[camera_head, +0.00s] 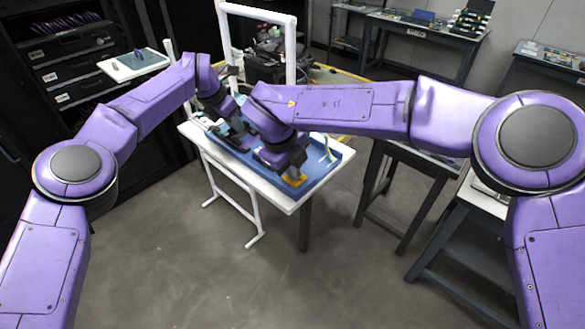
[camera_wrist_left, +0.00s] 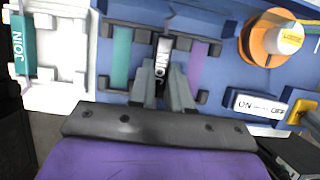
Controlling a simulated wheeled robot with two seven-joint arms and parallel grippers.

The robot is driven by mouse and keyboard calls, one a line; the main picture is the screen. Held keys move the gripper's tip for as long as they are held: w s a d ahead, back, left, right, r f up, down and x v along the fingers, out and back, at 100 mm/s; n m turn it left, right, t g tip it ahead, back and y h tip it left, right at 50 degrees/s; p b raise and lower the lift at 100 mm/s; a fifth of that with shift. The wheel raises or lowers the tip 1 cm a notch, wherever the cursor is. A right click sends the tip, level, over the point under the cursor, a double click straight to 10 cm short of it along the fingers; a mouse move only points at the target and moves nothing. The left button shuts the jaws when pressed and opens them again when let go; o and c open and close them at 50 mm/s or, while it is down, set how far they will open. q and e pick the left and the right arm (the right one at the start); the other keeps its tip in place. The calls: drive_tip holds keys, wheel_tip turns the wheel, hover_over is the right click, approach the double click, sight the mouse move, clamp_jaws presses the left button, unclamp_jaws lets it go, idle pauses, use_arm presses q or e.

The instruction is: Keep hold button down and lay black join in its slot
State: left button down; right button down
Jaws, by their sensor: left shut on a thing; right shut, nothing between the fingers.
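My left gripper (camera_wrist_left: 163,82) is shut on the black join (camera_wrist_left: 161,62), a dark piece marked JOIN, in the left wrist view. It is over the blue panel between a teal strip (camera_wrist_left: 120,58) and a purple strip (camera_wrist_left: 195,65); I cannot tell whether the join is seated in a slot. My right gripper (camera_head: 291,170) is shut and points down at a yellow-orange part (camera_head: 294,181) near the front corner of the blue tray. I cannot tell whether this part is the hold button or is pressed.
A teal JOIN piece (camera_wrist_left: 20,45) sits in a white holder (camera_wrist_left: 62,95). An orange round knob (camera_wrist_left: 262,40) and an ON-OFF plate (camera_wrist_left: 258,105) are at the right of the panel. The blue tray (camera_head: 330,165) lies on a white table (camera_head: 290,205).

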use_arm(q)
drive_tip(key=shift+f, duration=0.75)
idle(0.3)
drive_tip(key=c, duration=1)
unclamp_jaws()
drive_tip(key=shift+r, duration=0.2)
drive_tip(key=shift+c, duration=0.2)
drive_tip(key=shift+r, duration=0.7)
use_arm(e)
wheel_tip(320, 180, up, 7)
